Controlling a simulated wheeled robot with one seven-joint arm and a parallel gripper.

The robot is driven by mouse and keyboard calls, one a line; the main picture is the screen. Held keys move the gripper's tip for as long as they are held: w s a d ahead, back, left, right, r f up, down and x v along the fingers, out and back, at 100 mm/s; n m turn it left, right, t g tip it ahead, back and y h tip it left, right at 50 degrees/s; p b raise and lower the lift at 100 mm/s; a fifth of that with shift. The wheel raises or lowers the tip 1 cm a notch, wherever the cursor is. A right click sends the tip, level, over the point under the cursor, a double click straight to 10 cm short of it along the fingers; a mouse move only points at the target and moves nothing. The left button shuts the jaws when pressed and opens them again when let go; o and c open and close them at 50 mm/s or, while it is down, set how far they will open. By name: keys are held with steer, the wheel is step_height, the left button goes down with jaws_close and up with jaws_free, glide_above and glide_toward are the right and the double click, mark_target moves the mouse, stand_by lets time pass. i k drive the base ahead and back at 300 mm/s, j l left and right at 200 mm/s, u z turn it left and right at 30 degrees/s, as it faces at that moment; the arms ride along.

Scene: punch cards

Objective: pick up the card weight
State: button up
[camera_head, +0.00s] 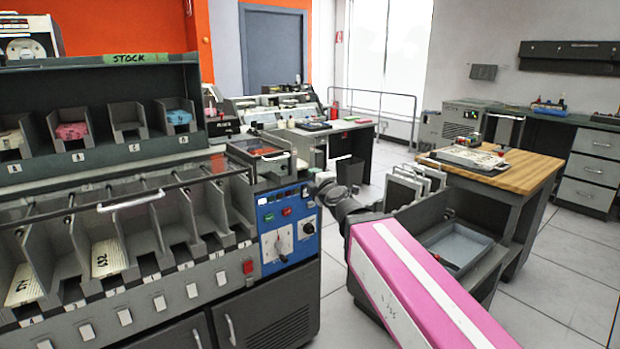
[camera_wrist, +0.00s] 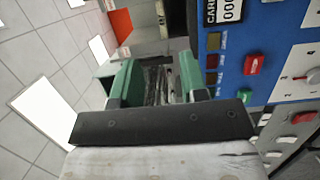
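I cannot pick out the card weight with certainty in either view. A dark open frame with an orange-red strip (camera_head: 266,151) sits on top of the sorting machine (camera_head: 290,222), above its blue control panel; what lies inside it is unclear. My gripper (camera_wrist: 160,80) shows two green fingers held apart in the wrist view, with only blurred grey and dark shapes seen between them. The blue panel (camera_wrist: 262,60) is close on the right of that view. In the head view, my arm with its pink cover reaches toward the panel, and the gripper's fingers are hard to make out.
Sorter pockets (camera_head: 105,250) hold a few pale cards on the left. A shelf labelled STOCK (camera_head: 128,60) stands above with pink and blue card stacks. A wooden-topped table (camera_head: 530,172) with a tray is on the right. Tiled floor (camera_head: 575,265) is clear at right.

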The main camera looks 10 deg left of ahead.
mark_target(214, 142)
steer(key=u, duration=1.45)
